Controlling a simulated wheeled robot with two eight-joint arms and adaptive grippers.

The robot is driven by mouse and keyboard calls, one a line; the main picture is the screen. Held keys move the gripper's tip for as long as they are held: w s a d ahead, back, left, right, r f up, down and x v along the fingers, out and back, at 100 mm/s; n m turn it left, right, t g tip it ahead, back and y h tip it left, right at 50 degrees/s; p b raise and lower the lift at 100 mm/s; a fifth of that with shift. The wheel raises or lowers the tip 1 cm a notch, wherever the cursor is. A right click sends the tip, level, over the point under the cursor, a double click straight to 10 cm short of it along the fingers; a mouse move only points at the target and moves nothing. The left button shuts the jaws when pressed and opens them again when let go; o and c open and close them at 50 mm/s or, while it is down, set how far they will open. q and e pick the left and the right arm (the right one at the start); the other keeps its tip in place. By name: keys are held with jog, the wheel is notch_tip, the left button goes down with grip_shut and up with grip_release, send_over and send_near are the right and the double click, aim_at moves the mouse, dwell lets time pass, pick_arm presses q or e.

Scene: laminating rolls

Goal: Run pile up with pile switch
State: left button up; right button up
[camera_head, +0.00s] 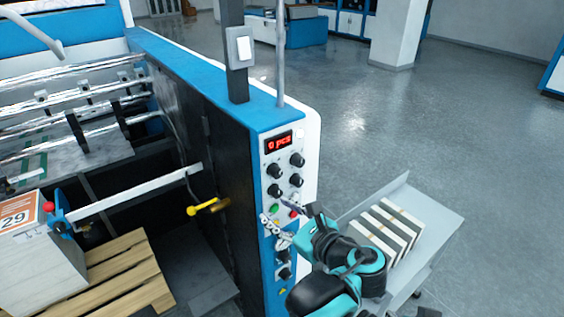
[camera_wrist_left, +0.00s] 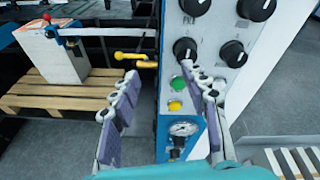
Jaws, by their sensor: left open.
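The blue and white control panel (camera_head: 285,185) has a red display reading "0 pcs", several black knobs (camera_head: 297,160), a green button (camera_head: 274,208) and a red one. No readable label shows which control is the pile switch. My left gripper (camera_head: 287,218) is open and empty in front of the panel's lower part. A pale pile (camera_head: 42,262) marked 29 sits on a wooden pallet (camera_head: 120,272). My right gripper is not in view.
A yellow handle (camera_head: 207,207) sticks out left of the panel. A white switch box (camera_head: 240,47) is on a dark post above. A grey shelf (camera_head: 440,215) with several white-edged stacks is right of my arm. Open floor (camera_head: 400,120) lies beyond.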

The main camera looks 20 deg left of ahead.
aim_at(279, 175)
pick_arm(q)
jog(key=d+r+m+t+y+p, duration=0.1)
jog(key=d+r+m+t+y, duration=0.15)
jog(key=d+r, duration=0.4)
jog(key=shift+m+g, duration=0.25)
jog(key=shift+g, duration=0.1)
jog(key=x, duration=0.8)
jog(key=shift+a, duration=0.4)
grip_shut()
